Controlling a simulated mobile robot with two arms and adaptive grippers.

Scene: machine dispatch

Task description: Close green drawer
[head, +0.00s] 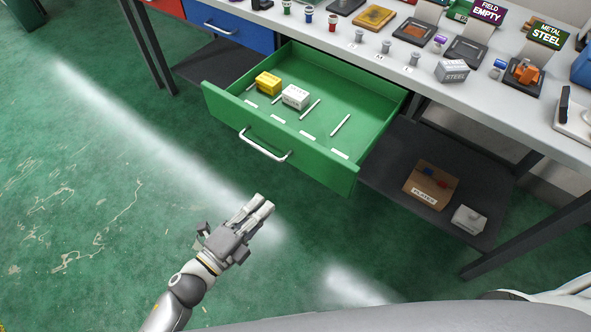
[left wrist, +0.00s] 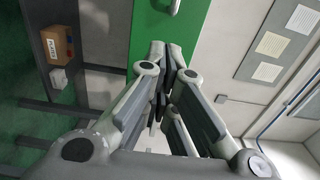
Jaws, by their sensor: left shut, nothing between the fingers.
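The green drawer (head: 277,150) is pulled out from under the workbench in the head view. Its white handle (head: 264,146) is on the front panel. A yellow box (head: 268,83) and a white box (head: 295,97) sit in its back-left part, among white divider strips. My left gripper (head: 262,207) is shut and empty, in front of and below the drawer front, apart from the handle. In the left wrist view the shut fingers (left wrist: 170,62) point toward the green drawer front (left wrist: 150,25), with part of the handle (left wrist: 175,6) at the top edge. My right gripper is not in view.
The blue drawer (head: 228,25) beside it is shut. The bench top (head: 400,62) holds parts, trays and signs. A cardboard box (head: 430,186) and a small white box (head: 468,219) stand on the lower shelf at right. The green floor (head: 110,190) at left is clear.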

